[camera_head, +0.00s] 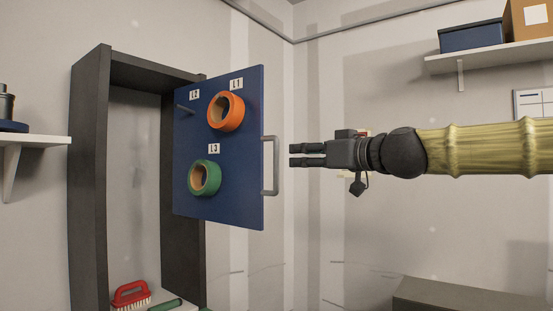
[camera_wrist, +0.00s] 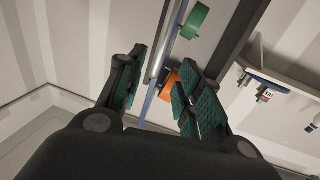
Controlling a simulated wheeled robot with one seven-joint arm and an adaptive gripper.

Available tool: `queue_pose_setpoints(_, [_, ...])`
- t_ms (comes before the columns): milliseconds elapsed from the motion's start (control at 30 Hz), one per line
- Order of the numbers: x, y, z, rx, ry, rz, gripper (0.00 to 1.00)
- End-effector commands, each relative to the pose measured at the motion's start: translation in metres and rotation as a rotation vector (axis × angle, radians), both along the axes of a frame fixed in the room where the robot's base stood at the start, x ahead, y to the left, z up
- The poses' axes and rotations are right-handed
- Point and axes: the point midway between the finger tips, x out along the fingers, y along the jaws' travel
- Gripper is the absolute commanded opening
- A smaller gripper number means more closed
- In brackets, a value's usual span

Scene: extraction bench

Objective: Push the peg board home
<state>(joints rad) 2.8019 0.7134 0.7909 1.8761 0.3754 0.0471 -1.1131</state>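The blue peg board (camera_head: 243,165) stands out at an angle from a tall dark cabinet frame (camera_head: 90,180), with its right edge towards me. A grey bar handle (camera_head: 276,165) is on that edge. The board carries an orange roll (camera_head: 238,112) at L1, a bare peg (camera_head: 186,109) at L2 and a green roll (camera_head: 214,178) at L3. My gripper (camera_head: 291,154) is just right of the handle, with a small gap to it. In the wrist view the fingers (camera_wrist: 162,62) are apart with nothing held, and the handle (camera_wrist: 161,42) shows beyond and between them.
A red brush (camera_head: 131,293) and a green-handled tool (camera_head: 166,305) lie at the frame's bottom. A shelf (camera_head: 490,55) with boxes is at upper right, and another shelf (camera_head: 40,139) at left. A dark low box (camera_head: 460,297) is at lower right. The space around my gripper is clear.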

Motion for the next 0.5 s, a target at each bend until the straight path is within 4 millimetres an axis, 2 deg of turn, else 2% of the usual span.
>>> queue_pose_setpoints(500, [0.045,0.041,0.0,0.001,0.005,0.0,0.35])
